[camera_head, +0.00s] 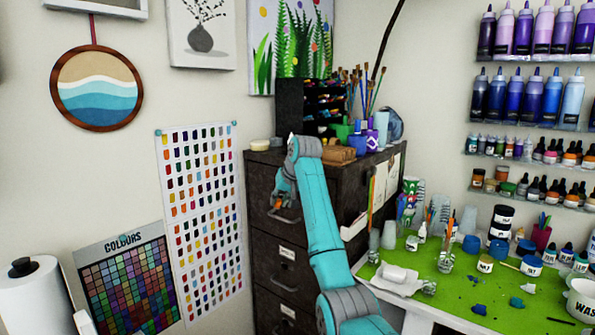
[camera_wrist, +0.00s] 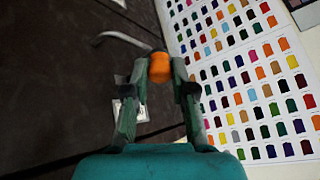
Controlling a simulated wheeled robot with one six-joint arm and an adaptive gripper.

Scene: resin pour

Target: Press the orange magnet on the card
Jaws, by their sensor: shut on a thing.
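My gripper (camera_wrist: 160,78) is shut on the small orange magnet (camera_wrist: 159,67), held between its two fingertips in the wrist view. In the head view my gripper (camera_head: 282,192) is in front of the upper drawers of the dark cabinet, with an orange patch at its tip. Which sheet is the card is not clear. Pale sheets (camera_head: 393,178) are on the cabinet's right side. A colour swatch sheet (camera_head: 201,215) hangs on the wall left of the cabinet; it also shows at the right of the wrist view (camera_wrist: 240,80).
The dark drawer cabinet (camera_head: 272,232) has a drawer handle (camera_wrist: 125,37) close to my fingertips. Brushes, cups and a rack crowd its top. A green-topped table (camera_head: 462,292) with jars and bottles stands at right. A COLOURS chart (camera_head: 128,285) leans at lower left.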

